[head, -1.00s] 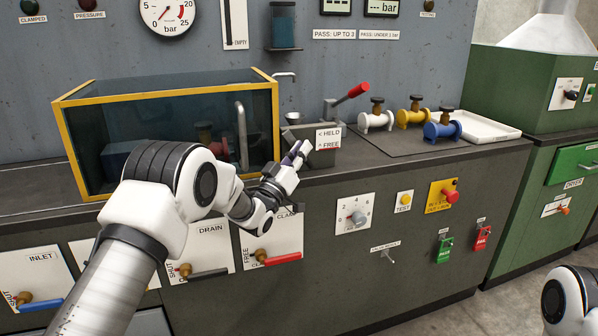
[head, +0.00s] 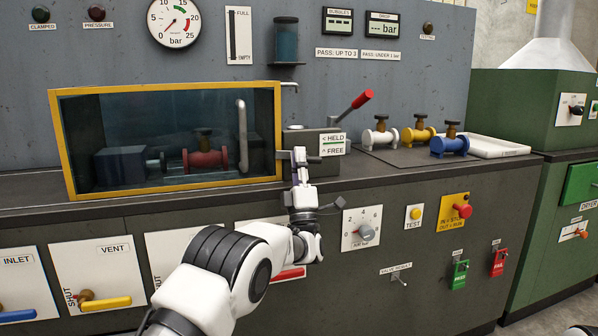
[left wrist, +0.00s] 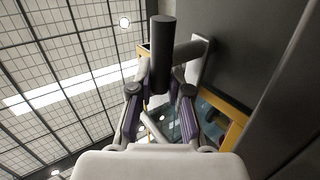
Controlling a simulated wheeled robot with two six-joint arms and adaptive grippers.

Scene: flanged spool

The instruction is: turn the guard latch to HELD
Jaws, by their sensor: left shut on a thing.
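The guard latch shows in the left wrist view as a dark round handle (left wrist: 162,40) on a grey arm (left wrist: 192,50). My left gripper (left wrist: 161,78) is shut on this handle, with a finger on each side. In the head view my left gripper (head: 300,158) points up at the front of the grey block, just left of the HELD/FREE label (head: 332,144). The label's arrows point left for HELD and up for FREE. The gripper hides most of the latch there, so its exact angle is hard to tell.
A yellow-framed glass guard (head: 281,130) stands left of the latch, with a red spool (head: 205,160) inside. A red-tipped lever (head: 350,106) rises behind the label. White, yellow and blue spools (head: 450,145) stand to the right. Knobs and buttons line the bench front below.

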